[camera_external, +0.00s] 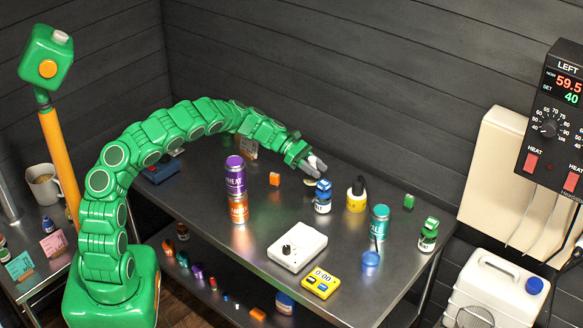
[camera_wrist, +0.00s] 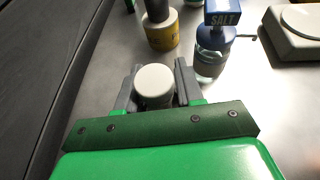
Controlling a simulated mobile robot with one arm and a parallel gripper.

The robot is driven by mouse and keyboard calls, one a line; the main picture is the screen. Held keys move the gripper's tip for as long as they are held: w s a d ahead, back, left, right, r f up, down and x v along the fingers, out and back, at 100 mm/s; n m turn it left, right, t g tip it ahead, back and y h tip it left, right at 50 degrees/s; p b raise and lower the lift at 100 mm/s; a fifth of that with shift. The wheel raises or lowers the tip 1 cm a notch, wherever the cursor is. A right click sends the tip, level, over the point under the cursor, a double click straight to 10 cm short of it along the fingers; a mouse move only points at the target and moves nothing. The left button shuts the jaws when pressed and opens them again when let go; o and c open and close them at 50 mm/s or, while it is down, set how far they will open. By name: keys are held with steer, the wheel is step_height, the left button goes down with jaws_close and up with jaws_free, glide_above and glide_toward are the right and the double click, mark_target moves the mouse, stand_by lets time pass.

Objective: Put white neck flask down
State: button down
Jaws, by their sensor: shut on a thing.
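My gripper (camera_wrist: 157,88) is shut around the white neck flask. In the wrist view its round white top (camera_wrist: 154,82) shows between the two grey fingers, and the body below is mostly hidden. In the external view my gripper (camera_external: 317,165) is over the far middle of the steel table (camera_external: 335,232), just behind the blue-topped salt jar (camera_external: 323,204). The flask is hard to make out there, mostly hidden by the fingers. I cannot tell whether its base touches the table.
The salt jar (camera_wrist: 211,62) and a yellow bottle with a dark top (camera_wrist: 162,36) stand close beyond my fingers. A white scale (camera_external: 297,247), yellow timer (camera_external: 321,283), teal can (camera_external: 379,221) and purple can (camera_external: 235,177) stand around. Bare steel lies left of the salt jar.

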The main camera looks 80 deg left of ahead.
steer(key=shift+f, duration=1.25)
steer(key=c, duration=0.7)
jaws_free()
steer(key=shift+f, duration=0.1)
steer(key=v, duration=1.2)
steer(key=shift+d, duration=0.1)
